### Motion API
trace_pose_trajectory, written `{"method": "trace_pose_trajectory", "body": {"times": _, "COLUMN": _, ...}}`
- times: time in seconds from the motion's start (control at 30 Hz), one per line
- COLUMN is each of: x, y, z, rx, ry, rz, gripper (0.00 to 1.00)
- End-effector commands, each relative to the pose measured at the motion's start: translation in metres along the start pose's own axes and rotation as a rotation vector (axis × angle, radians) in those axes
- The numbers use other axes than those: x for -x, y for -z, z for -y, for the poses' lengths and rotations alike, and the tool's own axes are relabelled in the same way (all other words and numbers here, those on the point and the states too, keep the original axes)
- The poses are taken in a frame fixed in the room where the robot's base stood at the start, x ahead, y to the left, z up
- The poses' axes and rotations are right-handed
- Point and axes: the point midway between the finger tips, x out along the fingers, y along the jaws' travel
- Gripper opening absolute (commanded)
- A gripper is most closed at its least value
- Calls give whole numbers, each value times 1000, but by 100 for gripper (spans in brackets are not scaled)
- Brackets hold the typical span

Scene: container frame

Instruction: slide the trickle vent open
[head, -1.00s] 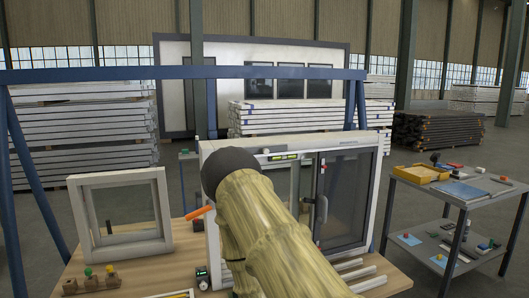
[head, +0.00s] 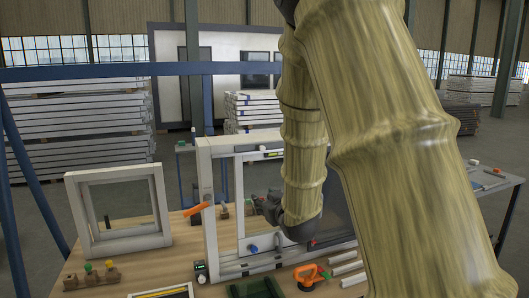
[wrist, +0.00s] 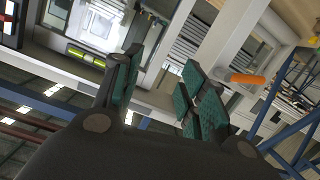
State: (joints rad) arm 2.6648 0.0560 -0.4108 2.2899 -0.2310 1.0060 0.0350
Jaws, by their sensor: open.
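The white window frame (head: 206,160) stands upright on the bench. On its top rail a strip with yellow-green segments, apparently the trickle vent (head: 272,153), shows partly behind my arm. In the wrist view the vent (wrist: 85,57) is a dark slot with several yellow-green segments, left of my fingers. My gripper (head: 262,204) is in front of the frame's opening, below the vent, with fingers pointing left. In the wrist view my gripper (wrist: 158,80) is open, with nothing between its green-padded fingers. It appears apart from the vent. The vent's right part is hidden in the head view.
A small white window (head: 158,212) stands at left. An orange suction lifter (head: 308,277) and a blue knob (head: 253,249) are low in front. Clear bench (head: 140,270) lies at left.

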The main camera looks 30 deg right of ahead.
Motion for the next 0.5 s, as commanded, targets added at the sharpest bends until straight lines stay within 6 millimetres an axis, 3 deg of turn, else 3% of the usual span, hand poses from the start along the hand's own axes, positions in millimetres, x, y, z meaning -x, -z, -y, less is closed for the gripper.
{"method": "trace_pose_trajectory", "body": {"times": 0.03, "x": 4, "y": 27, "z": -12, "rx": -1, "ry": -12, "rz": -44, "gripper": 42}}
{"method": "trace_pose_trajectory", "body": {"times": 0.2, "x": 16, "y": 86, "z": -42, "rx": 2, "ry": -40, "rz": -148, "gripper": 42}}
{"method": "trace_pose_trajectory", "body": {"times": 0.33, "x": 23, "y": 108, "z": -54, "rx": 3, "ry": -52, "rz": -190, "gripper": 42}}
{"method": "trace_pose_trajectory", "body": {"times": 0.5, "x": 20, "y": 117, "z": -58, "rx": 3, "ry": -55, "rz": -203, "gripper": 42}}
